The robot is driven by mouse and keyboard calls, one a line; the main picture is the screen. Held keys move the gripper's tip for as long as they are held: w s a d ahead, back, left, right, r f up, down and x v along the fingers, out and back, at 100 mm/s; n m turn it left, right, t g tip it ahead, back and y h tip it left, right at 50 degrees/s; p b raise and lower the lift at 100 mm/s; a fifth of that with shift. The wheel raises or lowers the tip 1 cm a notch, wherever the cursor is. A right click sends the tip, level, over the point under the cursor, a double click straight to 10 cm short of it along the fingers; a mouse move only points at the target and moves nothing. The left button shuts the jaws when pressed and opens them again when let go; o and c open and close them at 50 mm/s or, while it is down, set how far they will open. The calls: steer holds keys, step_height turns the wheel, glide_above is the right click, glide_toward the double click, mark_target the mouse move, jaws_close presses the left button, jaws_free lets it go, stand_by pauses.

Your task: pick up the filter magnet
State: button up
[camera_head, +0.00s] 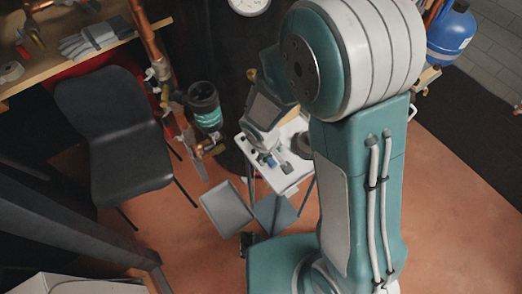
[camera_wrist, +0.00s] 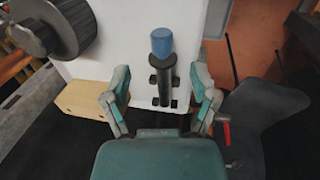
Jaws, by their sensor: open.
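A black cylindrical piece with a blue cap, which looks like the filter magnet (camera_wrist: 164,75), lies on a white surface (camera_wrist: 112,45) in the wrist view. Its lower part sits between small black clips. My gripper (camera_wrist: 161,84) is open, with one finger on each side of the piece and a gap on both sides. Nothing is held. In the head view, the white table (camera_head: 288,182) stands at the centre, with a small blue item on it below my wrist. The fingers are hard to make out there.
A dark round knobbed part (camera_wrist: 52,28) is at the upper left of the wrist view, near a wooden block (camera_wrist: 84,98). In the head view, a black chair (camera_head: 118,125) and copper pipes with a dark-topped filter housing (camera_head: 205,105) stand left of the table. Open floor is at right.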

mark_target(271, 161)
steer(key=shift+w+d+f, duration=0.1)
steer(key=shift+w+f, duration=0.05)
steer(key=shift+f, duration=0.85)
steer(key=shift+w+d+f, duration=0.1)
steer(key=shift+w+f, duration=0.05)
steer(key=shift+f, duration=0.8)
steer(key=shift+w+d+f, duration=0.1)
steer(key=shift+w+f, duration=0.05)
steer(key=shift+f, duration=0.85)
jaws_close()
